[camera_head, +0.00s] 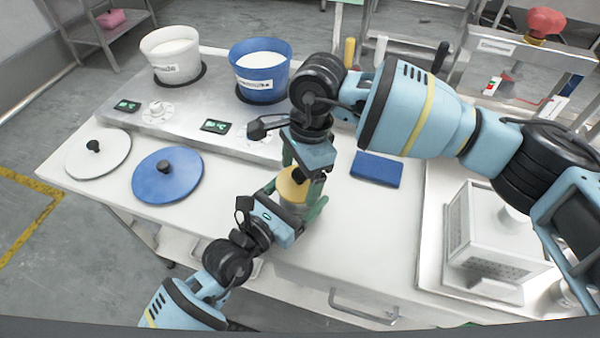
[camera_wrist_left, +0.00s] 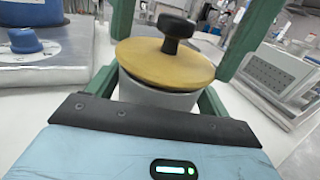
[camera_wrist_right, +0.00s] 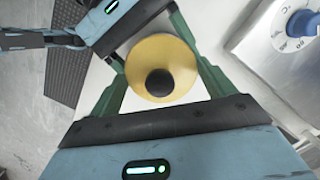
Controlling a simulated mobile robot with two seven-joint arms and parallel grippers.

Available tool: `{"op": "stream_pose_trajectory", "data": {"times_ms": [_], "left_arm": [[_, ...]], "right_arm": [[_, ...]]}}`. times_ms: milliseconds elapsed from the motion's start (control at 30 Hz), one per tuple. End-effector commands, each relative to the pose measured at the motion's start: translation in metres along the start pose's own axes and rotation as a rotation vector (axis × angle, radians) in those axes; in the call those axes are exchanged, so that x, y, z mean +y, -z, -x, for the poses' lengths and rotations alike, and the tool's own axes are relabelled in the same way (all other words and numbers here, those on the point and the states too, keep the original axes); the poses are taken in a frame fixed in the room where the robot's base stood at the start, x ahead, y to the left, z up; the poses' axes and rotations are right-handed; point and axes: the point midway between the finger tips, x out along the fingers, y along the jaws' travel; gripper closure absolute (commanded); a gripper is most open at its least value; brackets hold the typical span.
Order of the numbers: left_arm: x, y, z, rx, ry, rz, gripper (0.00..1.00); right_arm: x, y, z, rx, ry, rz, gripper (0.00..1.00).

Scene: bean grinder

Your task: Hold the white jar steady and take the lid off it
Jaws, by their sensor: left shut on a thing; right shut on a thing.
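The white jar (camera_wrist_left: 160,97) stands on the white table, mostly hidden between the fingers. Its yellow lid (camera_head: 291,188) with a black knob (camera_wrist_left: 174,32) sits on top in the left wrist view, with a dark rim line under it. My left gripper (camera_head: 296,208) is shut on the jar body from the front. My right gripper (camera_head: 298,178) comes down from above and is shut on the lid, its green fingers on either side of it. The lid also shows in the right wrist view (camera_wrist_right: 160,57). Whether the lid is clear of the jar is hard to tell.
A white pot (camera_head: 160,65) and a blue pot (camera_head: 258,75) stand on the cooktop (camera_head: 190,115) at the back left. White (camera_head: 95,160) and blue (camera_head: 168,185) lids lie in front. A blue block (camera_head: 376,169) and a white perforated box (camera_head: 490,235) are to the right.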

Motion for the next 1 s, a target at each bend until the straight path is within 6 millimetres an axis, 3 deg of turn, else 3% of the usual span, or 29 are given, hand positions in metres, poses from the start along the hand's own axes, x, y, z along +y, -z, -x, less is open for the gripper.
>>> {"op": "stream_pose_trajectory", "data": {"times_ms": [1000], "left_arm": [[0.0, 0.0, 0.0, 0.0, 0.0, 0.0, 0.61]], "right_arm": [[0.0, -0.004, 0.024, 0.0, 0.002, 0.001, 0.45]]}}
